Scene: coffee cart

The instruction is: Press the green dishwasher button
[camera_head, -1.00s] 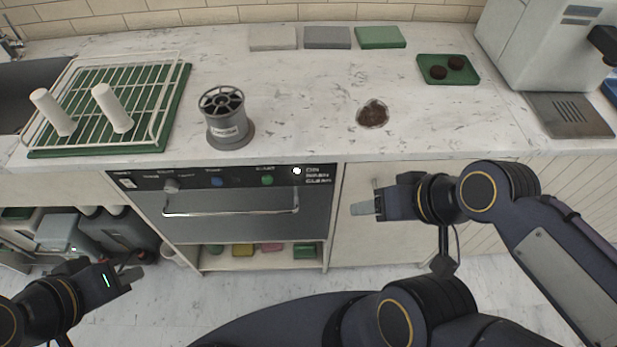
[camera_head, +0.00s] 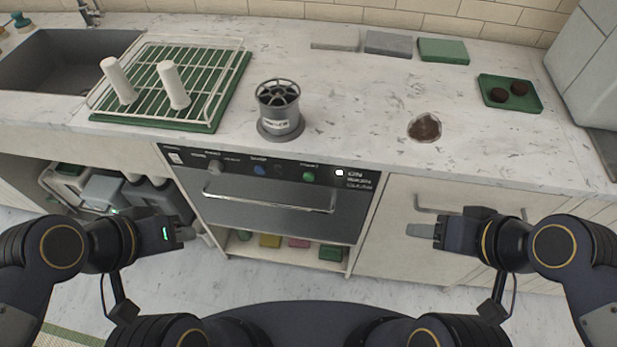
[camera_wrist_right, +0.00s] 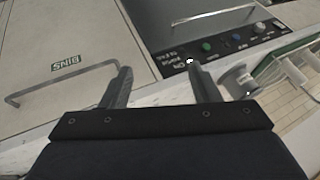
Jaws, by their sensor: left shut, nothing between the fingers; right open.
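The green button (camera_head: 308,177) is on the dark control panel of the dishwasher (camera_head: 262,210), under the counter edge, with a blue knob to its left and a lit white light to its right. It also shows in the right wrist view (camera_wrist_right: 206,46). My left gripper (camera_head: 190,233) is shut and empty, left of the dishwasher and lower than the panel. My right gripper (camera_head: 422,231) is in front of the cabinet right of the dishwasher, apart from the button. In the right wrist view its two fingers (camera_wrist_right: 162,88) are spread with nothing between them.
A cabinet handle (camera_head: 465,211) sticks out near my right gripper. Coloured sponges lie below the dishwasher.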

